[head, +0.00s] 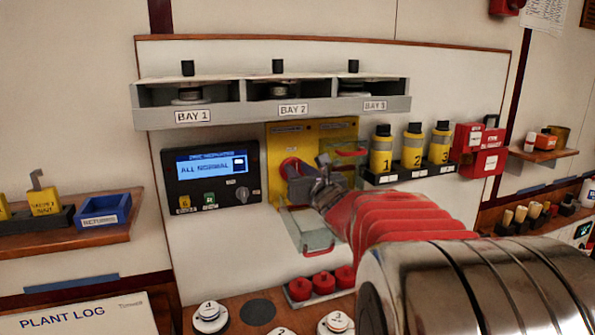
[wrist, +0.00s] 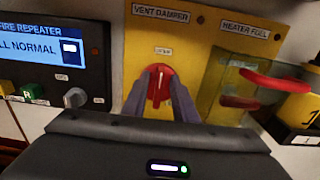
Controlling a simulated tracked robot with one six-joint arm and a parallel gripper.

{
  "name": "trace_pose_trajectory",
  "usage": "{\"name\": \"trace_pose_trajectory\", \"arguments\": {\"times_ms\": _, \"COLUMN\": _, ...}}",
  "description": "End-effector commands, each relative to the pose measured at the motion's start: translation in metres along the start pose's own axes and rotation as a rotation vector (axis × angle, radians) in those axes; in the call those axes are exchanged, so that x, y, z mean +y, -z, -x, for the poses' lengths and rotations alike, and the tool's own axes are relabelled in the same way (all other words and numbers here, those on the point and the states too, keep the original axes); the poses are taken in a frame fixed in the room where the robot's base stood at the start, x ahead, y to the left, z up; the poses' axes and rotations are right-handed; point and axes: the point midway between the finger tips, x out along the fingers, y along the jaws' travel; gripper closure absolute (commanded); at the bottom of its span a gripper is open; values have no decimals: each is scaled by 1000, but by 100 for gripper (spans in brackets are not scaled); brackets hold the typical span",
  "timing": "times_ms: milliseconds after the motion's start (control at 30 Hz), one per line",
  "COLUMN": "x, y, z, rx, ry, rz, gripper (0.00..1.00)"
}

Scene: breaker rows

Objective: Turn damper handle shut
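The red damper handle (wrist: 160,83) is on the yellow panel under the VENT DAMPER label in the wrist view. A small label above it appears to read OPEN. The handle's bar, with a pale line, points about straight up. My gripper (wrist: 162,78) faces it with one finger at each side and a gap between the tips, so it looks open. Whether the tips touch the handle, I cannot tell. In the head view my gripper (head: 293,175) is at the red handle (head: 285,168) and hides part of it.
The heater fuel handle (wrist: 270,80), red behind a clear cover, is close on the right. The fire repeater panel (head: 210,178), reading ALL NORMAL, is on the left. The bay shelf (head: 270,112) overhangs above. Red knobs (head: 322,284) sit below.

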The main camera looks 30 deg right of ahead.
Motion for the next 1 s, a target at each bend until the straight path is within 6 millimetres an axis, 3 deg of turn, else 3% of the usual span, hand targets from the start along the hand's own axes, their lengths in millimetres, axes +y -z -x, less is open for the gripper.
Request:
{"name": "trace_pose_trajectory", "arguments": {"times_ms": 333, "x": 0, "y": 0, "z": 0, "rx": 0, "ry": -1, "rz": 0, "gripper": 99}}
{"name": "trace_pose_trajectory", "arguments": {"times_ms": 1000, "x": -1, "y": 0, "z": 0, "rx": 0, "ry": -1, "rz": -93, "gripper": 100}}
